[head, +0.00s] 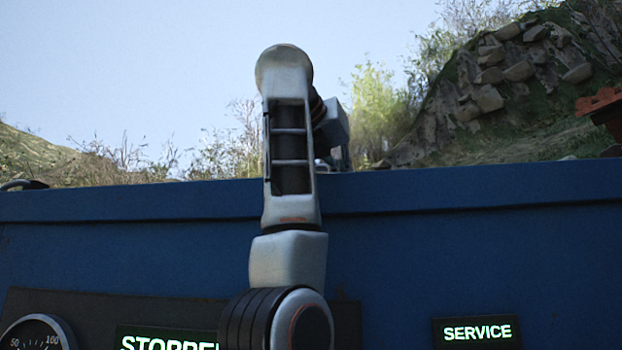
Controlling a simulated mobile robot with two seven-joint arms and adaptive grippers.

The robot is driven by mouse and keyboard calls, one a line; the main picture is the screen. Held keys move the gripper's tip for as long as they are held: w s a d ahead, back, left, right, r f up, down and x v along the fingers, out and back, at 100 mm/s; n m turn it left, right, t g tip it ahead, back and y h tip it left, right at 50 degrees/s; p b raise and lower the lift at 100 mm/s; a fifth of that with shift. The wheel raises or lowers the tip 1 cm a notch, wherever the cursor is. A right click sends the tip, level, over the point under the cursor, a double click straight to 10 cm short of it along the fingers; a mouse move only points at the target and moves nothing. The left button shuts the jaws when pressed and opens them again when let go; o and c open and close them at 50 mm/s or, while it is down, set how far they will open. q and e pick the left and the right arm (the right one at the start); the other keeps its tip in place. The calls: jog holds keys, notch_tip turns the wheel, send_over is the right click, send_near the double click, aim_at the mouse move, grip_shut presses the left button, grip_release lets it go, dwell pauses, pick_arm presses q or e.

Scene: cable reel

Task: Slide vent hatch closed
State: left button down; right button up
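No vent hatch can be made out in the head view. The top of the blue cabinet (480,240) is seen almost edge-on, so anything lying on it is hidden. One of my arms rises from the bottom centre in front of the cabinet and bends over its top edge. Its far end drops behind its own links, and I cannot make out any gripper fingers there. I cannot tell which arm it is. The other arm is not in view.
The cabinet front carries a round gauge (38,335) at bottom left, a partly covered sign starting "STOPPE" (165,341) and a "SERVICE" sign (478,332). An orange-red object (602,103) shows at the right edge. A rocky slope (500,85) and bushes stand behind.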

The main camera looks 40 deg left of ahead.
aim_at(325, 169)
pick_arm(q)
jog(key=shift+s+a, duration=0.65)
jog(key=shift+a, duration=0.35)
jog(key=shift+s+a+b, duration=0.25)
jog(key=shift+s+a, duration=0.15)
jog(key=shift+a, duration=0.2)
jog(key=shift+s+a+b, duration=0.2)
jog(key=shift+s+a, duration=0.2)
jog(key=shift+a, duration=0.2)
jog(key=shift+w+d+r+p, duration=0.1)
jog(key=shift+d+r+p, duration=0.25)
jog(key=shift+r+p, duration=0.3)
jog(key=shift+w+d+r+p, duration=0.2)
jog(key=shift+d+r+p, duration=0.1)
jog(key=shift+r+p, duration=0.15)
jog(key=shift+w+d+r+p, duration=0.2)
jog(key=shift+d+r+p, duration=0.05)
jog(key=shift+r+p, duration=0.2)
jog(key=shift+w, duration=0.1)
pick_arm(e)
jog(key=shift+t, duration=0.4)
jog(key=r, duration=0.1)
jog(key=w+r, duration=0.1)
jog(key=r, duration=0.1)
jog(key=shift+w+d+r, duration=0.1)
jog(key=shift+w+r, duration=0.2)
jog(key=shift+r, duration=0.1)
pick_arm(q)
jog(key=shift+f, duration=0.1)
